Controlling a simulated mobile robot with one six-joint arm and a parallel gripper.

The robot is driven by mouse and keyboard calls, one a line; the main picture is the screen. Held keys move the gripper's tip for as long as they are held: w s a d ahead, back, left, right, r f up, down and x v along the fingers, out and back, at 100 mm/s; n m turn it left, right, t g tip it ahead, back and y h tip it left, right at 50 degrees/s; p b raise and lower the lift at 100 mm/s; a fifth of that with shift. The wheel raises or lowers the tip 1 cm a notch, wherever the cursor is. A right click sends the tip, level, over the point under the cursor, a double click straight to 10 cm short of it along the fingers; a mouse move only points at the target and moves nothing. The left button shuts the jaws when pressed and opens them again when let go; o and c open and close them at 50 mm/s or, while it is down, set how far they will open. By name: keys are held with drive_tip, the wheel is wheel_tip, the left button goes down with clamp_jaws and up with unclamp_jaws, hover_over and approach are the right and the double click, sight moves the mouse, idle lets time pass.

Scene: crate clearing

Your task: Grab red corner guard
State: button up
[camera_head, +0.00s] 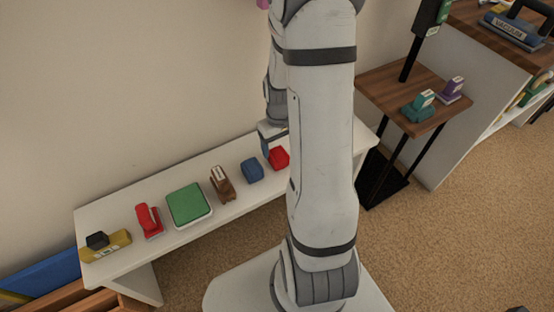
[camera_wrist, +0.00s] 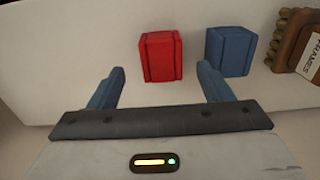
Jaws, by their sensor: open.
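The red corner guard (camera_wrist: 161,57) is a small red block with ridged edges on the white bench. In the wrist view it lies ahead of and between the two blue fingers of my gripper (camera_wrist: 161,85), nearer the left one, with a gap to both. My gripper is open and empty. In the head view the red corner guard (camera_head: 279,157) sits near the right part of the bench, beside my arm. My gripper (camera_head: 268,140) is largely hidden there behind my arm, close to the guard.
A blue block (camera_wrist: 230,51) stands just right of the red one in the wrist view, with a brown item (camera_wrist: 291,40) beyond. The white bench (camera_head: 110,207) also holds a green-topped box (camera_head: 188,203), a red stapler-like item (camera_head: 149,220) and a yellow item (camera_head: 106,246).

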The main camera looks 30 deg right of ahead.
sight(279, 154)
wheel_tip(279, 154, down, 5)
drive_tip(key=shift+a+f+b, duration=0.1)
drive_tip(key=shift+f+b, duration=0.05)
drive_tip(key=shift+b, duration=0.8)
drive_tip(key=shift+c, duration=0.3)
drive_tip(key=c, duration=1)
